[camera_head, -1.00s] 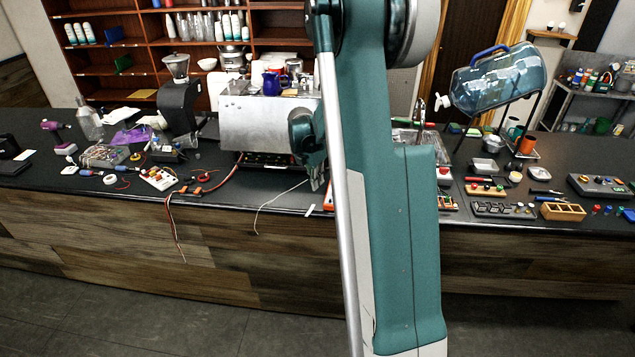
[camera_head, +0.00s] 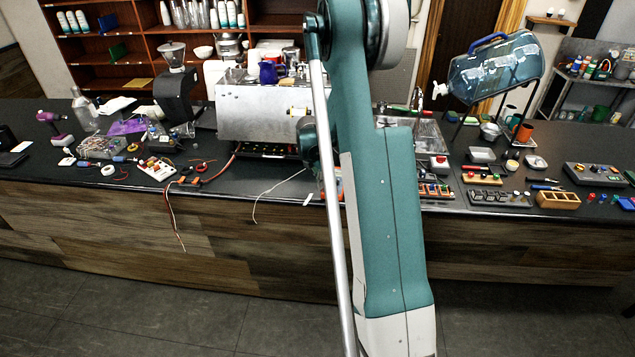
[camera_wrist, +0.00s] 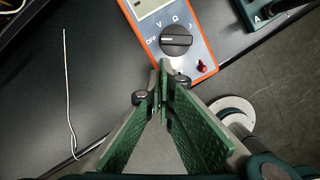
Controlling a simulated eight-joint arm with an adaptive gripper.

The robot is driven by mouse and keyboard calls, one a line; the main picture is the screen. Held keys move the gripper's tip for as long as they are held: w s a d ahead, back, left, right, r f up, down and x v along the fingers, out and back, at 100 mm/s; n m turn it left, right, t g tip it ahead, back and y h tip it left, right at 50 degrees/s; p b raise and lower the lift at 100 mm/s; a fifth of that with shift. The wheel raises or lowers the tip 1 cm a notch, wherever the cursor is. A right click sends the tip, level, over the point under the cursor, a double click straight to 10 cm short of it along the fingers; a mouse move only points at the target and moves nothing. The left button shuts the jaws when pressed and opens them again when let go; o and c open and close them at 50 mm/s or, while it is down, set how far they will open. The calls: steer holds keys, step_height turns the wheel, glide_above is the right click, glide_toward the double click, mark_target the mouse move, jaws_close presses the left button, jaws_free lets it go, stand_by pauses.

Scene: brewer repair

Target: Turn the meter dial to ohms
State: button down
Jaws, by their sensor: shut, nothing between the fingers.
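The orange-edged meter (camera_wrist: 201,44) lies on the dark counter at the top of the wrist view. Its round dark dial (camera_wrist: 176,40) has a pale pointer mark facing left, towards OFF. V and the ohm sign are printed above the dial, and part of the grey display shows at the top edge. My gripper (camera_wrist: 163,66) is shut and empty, its tips just below and slightly left of the dial. I cannot tell whether they touch the meter. In the head view my arm hides the gripper and most of the meter.
A red jack or plug (camera_wrist: 201,66) sits at the meter's lower right. A thin white wire (camera_wrist: 66,85) lies to the left. The counter's edge runs right of the meter. In the head view the metal brewer (camera_head: 262,112) stands behind, with cables and tools to the left.

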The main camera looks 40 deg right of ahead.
steer(key=shift+w+d, duration=0.15)
steer(key=shift+d, duration=0.6)
steer(key=shift+w+d+m+b, duration=0.15)
steer(key=shift+w+m+b, duration=0.25)
steer(key=shift+m+b, duration=0.5)
steer(key=m+b, duration=0.1)
steer(key=w+m+g+b, duration=0.1)
steer(key=m+b, duration=0.1)
steer(key=shift+w+d+f, duration=0.1)
steer(key=shift+d+f, duration=0.05)
steer(key=shift+d, duration=0.25)
steer(key=m+b, duration=0.1)
steer(key=d+m, duration=0.1)
steer(key=m, duration=0.1)
steer(key=shift+w+g+b, duration=0.35)
steer(key=shift+w+g, duration=0.05)
steer(key=m+b, duration=0.1)
steer(key=d+m, duration=0.1)
steer(key=m, duration=0.1)
steer(key=shift+w+d+m+g+y+b, duration=0.1)
steer(key=shift+w+m+g+y+b, duration=0.2)
steer(key=shift+w+y+b, duration=0.1)
steer(key=shift+d+m+y+b, duration=0.3)
steer(key=shift+d+m+b, duration=0.2)
steer(key=shift+m, duration=0.6)
steer(key=shift+d+b, duration=0.45)
steer(key=shift+d, duration=0.2)
steer(key=shift+s+d+r, duration=0.1)
steer(key=shift+d+r, duration=0.1)
steer(key=shift+d, duration=0.05)
